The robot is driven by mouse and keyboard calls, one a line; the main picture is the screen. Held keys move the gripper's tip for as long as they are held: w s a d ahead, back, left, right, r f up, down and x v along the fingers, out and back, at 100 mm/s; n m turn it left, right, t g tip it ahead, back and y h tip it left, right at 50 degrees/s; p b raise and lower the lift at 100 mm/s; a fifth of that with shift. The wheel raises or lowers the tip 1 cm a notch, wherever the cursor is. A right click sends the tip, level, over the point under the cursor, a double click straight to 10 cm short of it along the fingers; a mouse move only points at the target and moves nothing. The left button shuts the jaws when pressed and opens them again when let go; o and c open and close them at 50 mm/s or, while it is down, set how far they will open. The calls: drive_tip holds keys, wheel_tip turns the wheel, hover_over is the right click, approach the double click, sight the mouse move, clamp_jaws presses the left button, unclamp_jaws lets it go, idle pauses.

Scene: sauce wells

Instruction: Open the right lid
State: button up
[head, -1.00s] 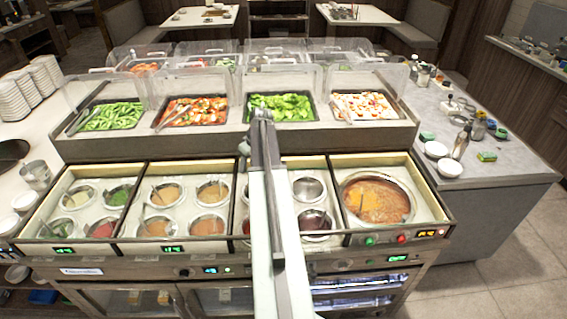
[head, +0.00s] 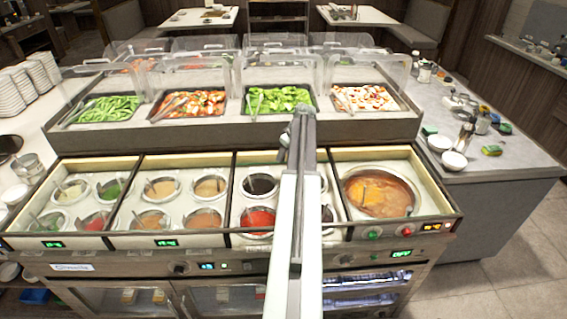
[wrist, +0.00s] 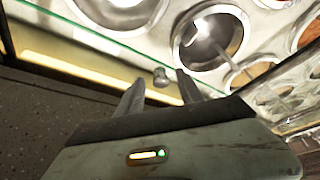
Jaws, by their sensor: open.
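My gripper (wrist: 160,78) is open in the wrist view, with its two fingers pointing at a small grey knob (wrist: 161,77). The knob shows between the fingertips; I cannot tell whether they touch it. A clear glass lid with a green edge (wrist: 95,38) runs beside the knob, above the metal wells. In the head view my arm reaches over the third bay from the left and hides part of it. The fingers and knob cannot be made out there. The glass of the right lid is too clear to outline in the head view.
The right bay holds a large soup pot (head: 380,194) with a ladle. A red sauce well (head: 258,219) lies left of my arm. Behind stand salad pans under clear guards (head: 282,75). White bowls (head: 454,161) and bottles stand on the right counter.

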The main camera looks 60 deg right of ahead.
drive_tip(key=shift+w+f, duration=0.15)
drive_tip(key=shift+f, duration=0.1)
clamp_jaws()
idle(1.3)
